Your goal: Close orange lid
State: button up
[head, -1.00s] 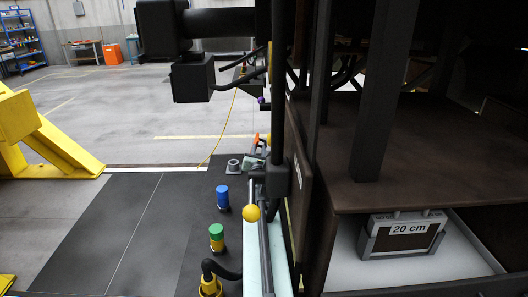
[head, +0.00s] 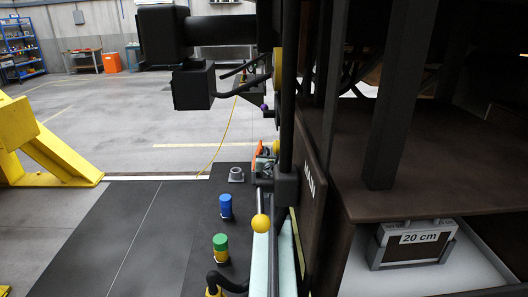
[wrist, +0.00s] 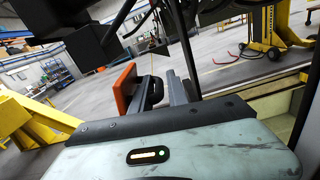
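An upright orange panel (wrist: 124,88), which may be the orange lid, shows in the wrist view just beyond the dark edge of a pale green housing. A small orange patch (head: 257,149) shows in the head view beside the dark arm parts. My gripper (wrist: 166,92) appears as dark finger-like parts close to the right of the orange panel. I cannot tell whether they touch it or how wide they are open. In the head view the gripper is mostly hidden among rods and dark parts.
A yellow frame (head: 45,150) is at the left. A dark railcar structure with a "20 cm" block (head: 418,240) fills the right.

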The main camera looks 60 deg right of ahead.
jog(key=shift+a, duration=0.1)
grip_shut()
dwell(1.2)
